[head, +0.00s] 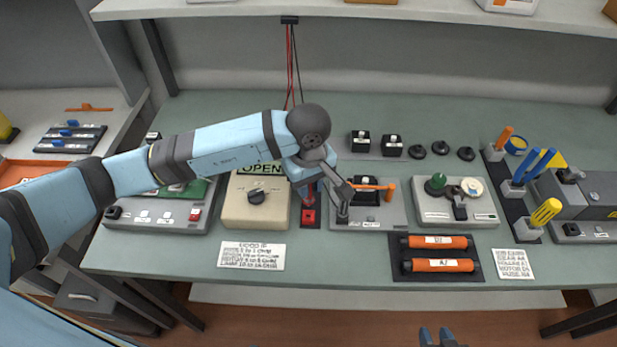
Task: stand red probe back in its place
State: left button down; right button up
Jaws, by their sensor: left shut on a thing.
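My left gripper (326,192) reaches in from the left over the middle of the bench and points down. It is shut on the red probe (309,194), which shows only in part beside the fingers. Just below the probe is a red holder (308,216) on a narrow dark base. I cannot tell whether the probe tip touches the holder or hangs above it. A red and a black cable (292,65) hang from the shelf edge and pass behind my arm. A small part of my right gripper (437,337) shows at the bottom edge, away from the bench.
A beige box (256,206) with an OPEN sign stands left of the holder. A grey unit (368,216) with an orange lever stands right of it. Orange cartridges (440,265) lie on a dark tray at the front.

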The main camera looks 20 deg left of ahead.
aim_at(309, 202)
pick_arm(q)
notch_tip(309, 202, down, 2)
jog(key=shift+f+b, duration=0.25)
jog(key=shift+b, duration=0.05)
jog(key=shift+b, duration=0.3)
dwell(0.6)
jog(key=shift+f, duration=0.25)
jog(key=shift+f+b, duration=0.85)
jog(key=shift+b, duration=0.2)
jog(key=shift+b, duration=0.35)
dwell(0.4)
jog(key=shift+f+b, duration=0.85)
